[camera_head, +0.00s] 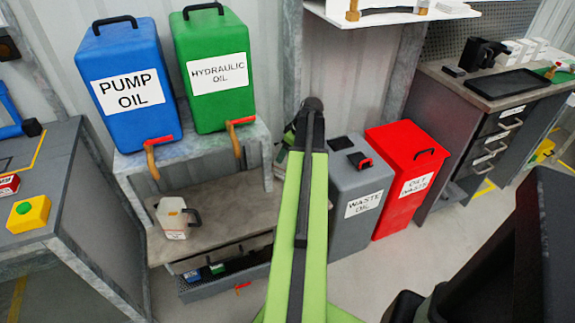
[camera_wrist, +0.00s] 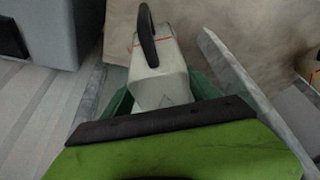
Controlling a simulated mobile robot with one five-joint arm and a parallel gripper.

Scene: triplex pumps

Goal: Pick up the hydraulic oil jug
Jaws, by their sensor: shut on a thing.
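In the wrist view, a pale translucent jug (camera_wrist: 158,84) with a black handle and a thin red line sits between the dark green fingers of my gripper (camera_wrist: 163,92), which is shut on it. The jug's lower part is hidden by the gripper, and no label is readable, so I cannot confirm it is the hydraulic oil jug. In the head view, my gripper (camera_head: 286,146) is mostly hidden behind my green arm, right of the oil stand, and the held jug is hidden. Another pale jug (camera_head: 173,216) with a black handle stands on the stand's shelf (camera_head: 225,205).
A blue pump oil tank (camera_head: 122,60) and a green hydraulic oil tank (camera_head: 212,55) sit on the stand, with taps hanging in front. A grey waste oil bin (camera_head: 345,225) and a red bin (camera_head: 412,155) stand right of my arm. A grey workbench (camera_head: 85,225) is at left.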

